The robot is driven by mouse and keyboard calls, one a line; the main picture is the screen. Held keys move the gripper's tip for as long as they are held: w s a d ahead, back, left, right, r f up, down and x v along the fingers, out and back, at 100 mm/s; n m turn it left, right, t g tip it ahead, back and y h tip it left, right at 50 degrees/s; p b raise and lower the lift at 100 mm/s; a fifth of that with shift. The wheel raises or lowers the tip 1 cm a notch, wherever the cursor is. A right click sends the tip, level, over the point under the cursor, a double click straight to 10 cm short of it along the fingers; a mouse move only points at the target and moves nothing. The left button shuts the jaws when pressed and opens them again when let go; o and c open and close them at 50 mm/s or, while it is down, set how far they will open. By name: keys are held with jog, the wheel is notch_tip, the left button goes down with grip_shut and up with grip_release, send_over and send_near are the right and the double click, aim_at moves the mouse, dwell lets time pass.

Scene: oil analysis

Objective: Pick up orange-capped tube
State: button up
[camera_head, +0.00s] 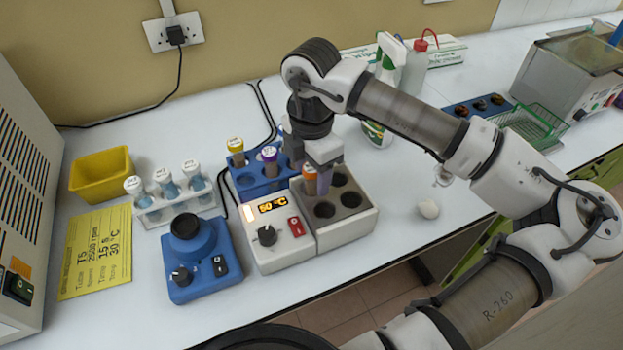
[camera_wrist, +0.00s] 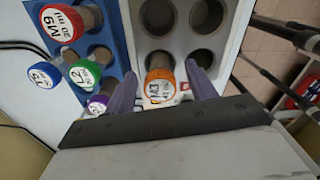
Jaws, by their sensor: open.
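The orange-capped tube (camera_head: 310,180) stands in a hole of the grey heating block (camera_head: 352,229). In the wrist view its labelled orange cap (camera_wrist: 160,88) faces the camera. My gripper (camera_head: 322,172) is above the block, pointing down at this tube. In the wrist view my gripper (camera_wrist: 160,70) is open, with one purple-grey finger on each side of the orange cap. Small gaps show between the cap and the fingers. The tube's lower part is hidden in the block.
Left of the gripper, a blue rack (camera_head: 247,189) holds several tubes, including a purple-capped one (camera_head: 270,158). The heater's control panel (camera_head: 269,233) adjoins the block. A blue mixer (camera_head: 199,262) and a white rack (camera_head: 180,210) with white-capped tubes are further left. Other block holes are empty.

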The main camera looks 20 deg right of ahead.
jog(key=shift+f, duration=0.5)
jog(key=c, duration=1.2)
jog(key=shift+o, duration=0.2)
jog(key=shift+r, duration=0.15)
